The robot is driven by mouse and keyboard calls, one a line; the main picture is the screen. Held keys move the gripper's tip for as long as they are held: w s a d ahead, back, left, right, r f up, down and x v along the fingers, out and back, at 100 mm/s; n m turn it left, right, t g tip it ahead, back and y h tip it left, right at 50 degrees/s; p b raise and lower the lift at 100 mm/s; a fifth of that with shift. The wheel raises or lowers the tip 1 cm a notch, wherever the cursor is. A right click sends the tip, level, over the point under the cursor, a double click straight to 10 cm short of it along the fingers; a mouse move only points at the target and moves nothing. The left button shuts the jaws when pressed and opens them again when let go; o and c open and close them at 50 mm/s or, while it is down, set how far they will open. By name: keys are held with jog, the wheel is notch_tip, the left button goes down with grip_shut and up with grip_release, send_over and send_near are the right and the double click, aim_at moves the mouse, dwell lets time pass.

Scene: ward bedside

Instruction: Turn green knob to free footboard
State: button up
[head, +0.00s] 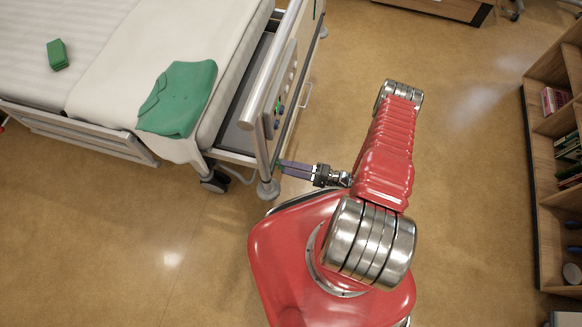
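The footboard (269,85) stands at the end of the hospital bed, with a grey rail along its top and a panel of dark controls on its outer side. A small bright green spot (280,108) shows on that panel. My gripper (283,166) reaches left to the lower near corner of the footboard. A sliver of green shows at its fingertips, possibly the green knob, mostly hidden by the fingers. The fingers look close together and parallel. Whether they are open, or shut on the knob, is too small to tell.
A folded green garment (178,98) lies on the bed's white cover (128,60), with a small green block (57,55) farther left. A bed castor (268,189) stands below my gripper. A wooden bookshelf (540,150) stands at the right. The floor between is clear.

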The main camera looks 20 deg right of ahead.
jog(key=shift+d, duration=0.15)
jog(key=v, duration=1.3)
jog(key=shift+s+d, duration=0.25)
dwell(0.7)
